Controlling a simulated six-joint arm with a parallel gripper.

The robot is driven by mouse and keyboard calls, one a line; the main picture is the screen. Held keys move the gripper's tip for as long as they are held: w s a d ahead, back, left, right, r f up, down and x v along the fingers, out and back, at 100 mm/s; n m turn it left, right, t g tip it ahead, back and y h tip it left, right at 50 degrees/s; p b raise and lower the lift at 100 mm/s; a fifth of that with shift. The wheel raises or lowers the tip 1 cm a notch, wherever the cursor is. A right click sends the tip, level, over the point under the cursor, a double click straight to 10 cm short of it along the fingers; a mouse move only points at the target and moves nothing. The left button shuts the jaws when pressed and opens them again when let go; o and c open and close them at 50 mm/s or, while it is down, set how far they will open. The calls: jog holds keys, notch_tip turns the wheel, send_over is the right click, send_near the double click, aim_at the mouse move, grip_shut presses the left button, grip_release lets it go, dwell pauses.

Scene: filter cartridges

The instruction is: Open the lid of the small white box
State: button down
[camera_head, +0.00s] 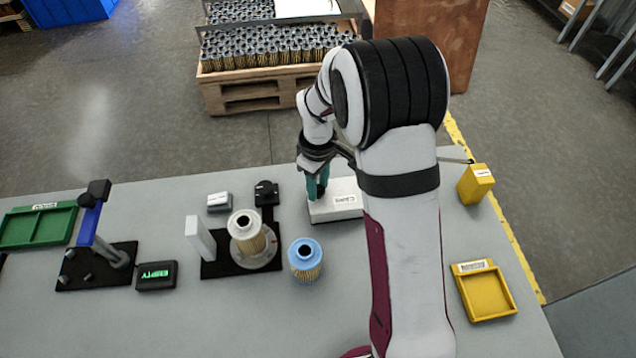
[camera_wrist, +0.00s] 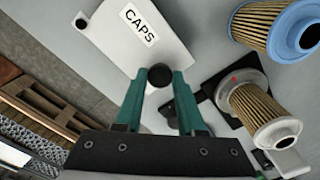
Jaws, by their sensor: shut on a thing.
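The small white box (camera_head: 335,212) with a "CAPS" label stands on the grey table, partly hidden behind my arm. Its white lid (camera_wrist: 110,35) fills the upper left of the wrist view. A dark round knob (camera_wrist: 160,75) is at the lid's near edge. My gripper (camera_wrist: 159,80), with teal fingers, has one finger on each side of the knob and is shut on it. In the head view my gripper (camera_head: 317,190) reaches down at the box's left end. The lid looks flat on the box; I cannot tell whether there is a gap.
A blue-topped filter (camera_head: 305,262) and a cream-topped filter (camera_head: 247,235) on a black fixture stand left of the box. A yellow tray (camera_head: 507,297) and yellow container (camera_head: 475,183) are at the right. A green tray (camera_head: 14,232) and black "EMPTY" display (camera_head: 156,284) are at the left.

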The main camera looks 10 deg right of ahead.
jog(key=shift+w, duration=0.15)
jog(key=shift+w+a+m, duration=0.25)
jog(key=shift+w+m, duration=0.7)
jog(key=shift+m, duration=0.15)
jog(key=w+d+m, duration=0.6)
jog(key=w+m, duration=0.5)
jog(key=m, duration=0.3)
jog(key=shift+w+d, duration=0.2)
jog(key=c, duration=0.5)
grip_release()
